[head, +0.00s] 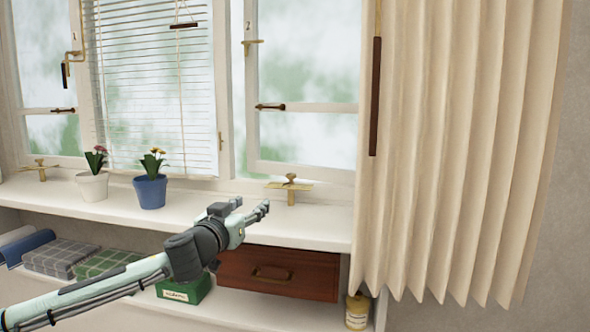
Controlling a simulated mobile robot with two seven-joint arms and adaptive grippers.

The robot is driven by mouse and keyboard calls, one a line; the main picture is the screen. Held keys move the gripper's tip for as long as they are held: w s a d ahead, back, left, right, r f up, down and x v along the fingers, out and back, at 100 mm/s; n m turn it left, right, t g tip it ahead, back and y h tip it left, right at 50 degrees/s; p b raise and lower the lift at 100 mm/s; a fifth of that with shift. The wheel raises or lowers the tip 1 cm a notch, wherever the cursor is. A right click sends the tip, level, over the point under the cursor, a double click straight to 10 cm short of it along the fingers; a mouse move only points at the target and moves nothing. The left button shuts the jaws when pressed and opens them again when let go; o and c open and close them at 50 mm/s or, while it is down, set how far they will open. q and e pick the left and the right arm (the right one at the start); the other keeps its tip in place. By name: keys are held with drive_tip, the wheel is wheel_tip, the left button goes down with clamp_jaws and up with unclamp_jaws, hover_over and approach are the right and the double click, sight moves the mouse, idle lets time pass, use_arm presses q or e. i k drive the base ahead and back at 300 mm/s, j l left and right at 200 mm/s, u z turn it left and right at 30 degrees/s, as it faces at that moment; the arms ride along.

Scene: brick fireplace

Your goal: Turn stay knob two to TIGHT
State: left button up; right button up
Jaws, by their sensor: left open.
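A brass window stay with a cross-shaped knob (291,187) sits on the white sill below the right window, whose frame bears a small mark that looks like a 2. No TIGHT marking is readable on it. A second brass stay knob (40,169) is at the far left of the sill. My left gripper (252,207) is open and empty. In the picture it is just left of and below the right stay knob, in front of the sill edge, apart from the knob. My right gripper is not in view.
A white pot (93,187) and a blue pot (150,192) with flowers stand on the sill (230,205). Below are a wooden drawer (285,282), a green box (190,289) and folded cloths (60,257). A cream curtain (450,150) hangs right of the knob.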

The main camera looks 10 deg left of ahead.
sight(290, 176)
drive_tip(key=i+l, duration=0.15)
drive_tip(key=i, duration=0.8)
